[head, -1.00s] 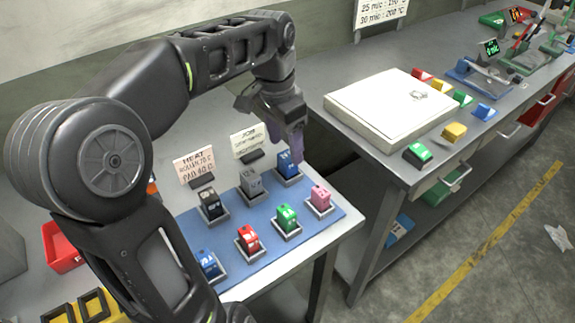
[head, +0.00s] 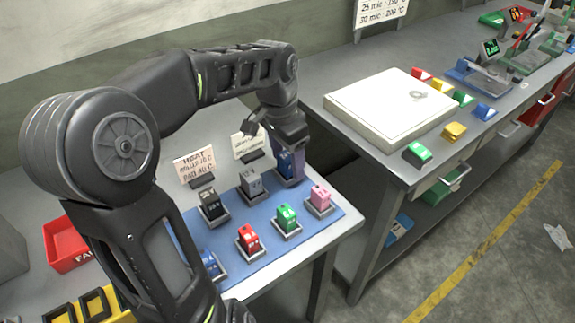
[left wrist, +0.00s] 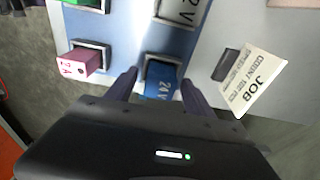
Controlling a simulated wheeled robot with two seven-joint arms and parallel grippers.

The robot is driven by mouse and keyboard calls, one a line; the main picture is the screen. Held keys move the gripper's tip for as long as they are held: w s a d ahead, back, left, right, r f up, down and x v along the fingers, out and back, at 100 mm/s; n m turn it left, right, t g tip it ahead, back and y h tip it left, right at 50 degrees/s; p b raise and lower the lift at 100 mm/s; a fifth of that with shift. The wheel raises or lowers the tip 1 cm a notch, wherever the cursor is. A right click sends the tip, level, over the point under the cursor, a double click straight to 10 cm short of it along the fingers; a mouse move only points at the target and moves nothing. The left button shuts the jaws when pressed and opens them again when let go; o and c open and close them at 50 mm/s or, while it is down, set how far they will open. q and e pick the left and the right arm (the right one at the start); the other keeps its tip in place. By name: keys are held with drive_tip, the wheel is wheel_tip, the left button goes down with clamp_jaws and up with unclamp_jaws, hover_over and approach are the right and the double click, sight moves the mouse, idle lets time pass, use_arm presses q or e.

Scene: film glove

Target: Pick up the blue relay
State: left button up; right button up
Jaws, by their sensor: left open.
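A blue relay (head: 284,160) stands in the back right socket of the blue mat (head: 262,253). In the left wrist view the blue relay (left wrist: 163,83) is marked 24 V and lies between the two fingertips. My left gripper (head: 291,168) is open, pointing down, with a finger on either side of this relay; the left wrist view shows both fingers (left wrist: 160,88). I cannot tell whether they touch it. Another blue relay (head: 210,264) sits at the front left of the mat, partly hidden by my left arm. My right gripper is not in view.
Black (head: 211,205), grey (head: 251,183), red (head: 248,238), green (head: 286,215) and pink (head: 320,197) relays stand close by in sockets. The JOB card (head: 248,144) and HEAT card (head: 195,164) stand behind. A red tray (head: 66,247) is at left.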

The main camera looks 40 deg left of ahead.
use_arm(q)
drive_tip(key=shift+c, duration=0.3)
clamp_jaws()
idle(0.3)
